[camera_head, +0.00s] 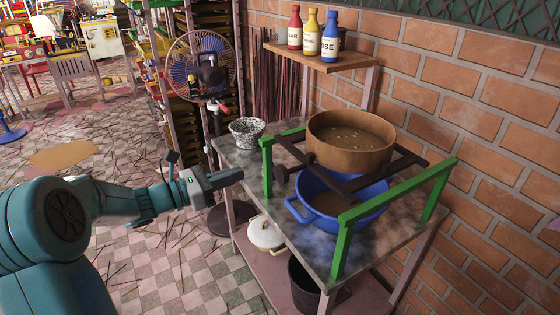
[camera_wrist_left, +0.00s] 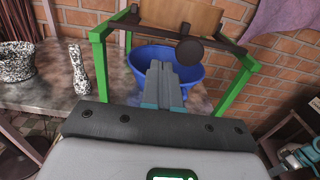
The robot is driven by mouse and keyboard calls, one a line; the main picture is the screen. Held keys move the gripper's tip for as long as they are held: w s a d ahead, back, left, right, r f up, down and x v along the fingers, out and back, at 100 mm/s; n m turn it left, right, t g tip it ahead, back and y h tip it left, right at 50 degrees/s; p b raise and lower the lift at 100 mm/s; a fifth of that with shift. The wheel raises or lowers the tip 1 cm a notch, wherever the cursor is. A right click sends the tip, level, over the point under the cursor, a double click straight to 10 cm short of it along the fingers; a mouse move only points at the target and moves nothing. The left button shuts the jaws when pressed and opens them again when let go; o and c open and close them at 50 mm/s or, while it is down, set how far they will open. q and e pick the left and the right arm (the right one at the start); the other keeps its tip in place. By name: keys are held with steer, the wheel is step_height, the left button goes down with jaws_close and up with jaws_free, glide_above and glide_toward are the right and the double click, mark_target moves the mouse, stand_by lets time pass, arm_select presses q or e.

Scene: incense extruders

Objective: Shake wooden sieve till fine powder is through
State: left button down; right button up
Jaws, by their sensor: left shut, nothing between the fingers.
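The round wooden sieve (camera_head: 350,142) holds brown powder with several pale bits on top. It rests on dark bars (camera_head: 402,168) across a green frame (camera_head: 395,200), above a blue basin (camera_head: 312,213) with brown powder in it. A dark round knob (camera_wrist_left: 189,50) ends a bar on the near side; the sieve's wall (camera_wrist_left: 180,16) is behind it. My left gripper (camera_head: 238,174) is shut and empty, left of the frame and apart from the knob. Its fingers (camera_wrist_left: 161,78) appear in front of the basin in the wrist view. My right gripper's fingers cannot be made out.
A speckled mortar (camera_head: 247,133) stands at the table's back left, with a speckled pestle (camera_wrist_left: 78,68) nearby. A shelf (camera_head: 320,57) with red, yellow and blue bottles hangs on the brick wall. A white pot (camera_head: 265,235) and dark bucket (camera_head: 303,288) sit below. A fan (camera_head: 208,65) stands behind.

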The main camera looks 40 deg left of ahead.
mark_target(295, 154)
arm_select(q)
steer(key=p+x, duration=0.2)
steer(key=x, duration=1.2)
steer(key=shift+d, duration=0.1)
steer(key=b+x, duration=0.1)
steer(key=x, duration=0.4)
steer(key=shift+r, duration=0.15)
steer(key=shift+s, duration=0.15)
